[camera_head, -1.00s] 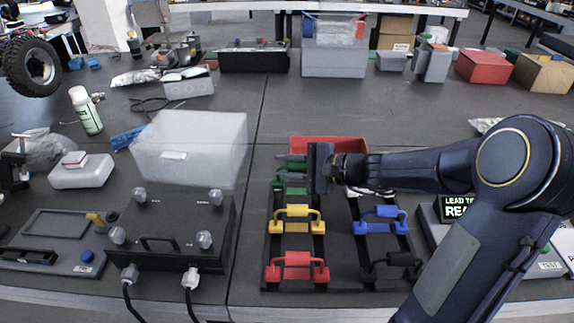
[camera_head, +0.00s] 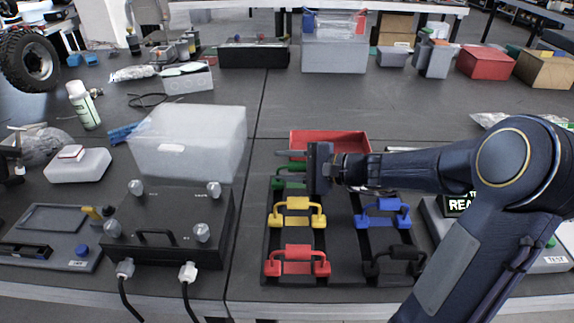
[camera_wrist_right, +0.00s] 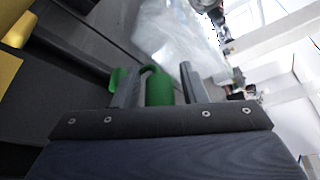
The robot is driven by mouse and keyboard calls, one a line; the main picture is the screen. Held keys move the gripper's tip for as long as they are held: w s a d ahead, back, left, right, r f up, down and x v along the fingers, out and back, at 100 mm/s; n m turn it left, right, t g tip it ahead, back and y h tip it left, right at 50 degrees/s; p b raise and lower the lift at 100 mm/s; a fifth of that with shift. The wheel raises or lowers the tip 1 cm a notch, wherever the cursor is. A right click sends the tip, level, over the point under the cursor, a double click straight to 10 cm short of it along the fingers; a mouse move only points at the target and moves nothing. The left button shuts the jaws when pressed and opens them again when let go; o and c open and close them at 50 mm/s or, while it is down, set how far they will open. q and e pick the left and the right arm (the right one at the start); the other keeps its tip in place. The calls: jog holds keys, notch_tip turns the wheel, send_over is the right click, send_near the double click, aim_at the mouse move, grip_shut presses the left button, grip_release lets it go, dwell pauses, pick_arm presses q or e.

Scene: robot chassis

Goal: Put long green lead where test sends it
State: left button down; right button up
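The green lead (camera_head: 289,181) sits at the back left of a dark rack, partly hidden by my right gripper. My right gripper (camera_head: 290,158) reaches over it from the right. In the right wrist view, the green handle (camera_wrist_right: 159,90) shows between the two fingers, near the left finger, with a gap to the right finger. My right gripper (camera_wrist_right: 160,88) looks open there. The test box (camera_head: 549,262) stands at the right with a small display (camera_head: 458,205), mostly hidden by my right arm. My left gripper is not in view.
Yellow (camera_head: 297,211), red (camera_head: 297,261), blue (camera_head: 383,213) and black (camera_head: 394,262) leads sit in the rack. A red bin (camera_head: 345,138) stands behind it. A black box with knobs (camera_head: 166,228) and a translucent bin (camera_head: 190,140) stand left.

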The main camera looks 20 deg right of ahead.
jog(key=shift+o, duration=0.6)
jog(key=v, duration=0.8)
jog(key=shift+p, duration=0.3)
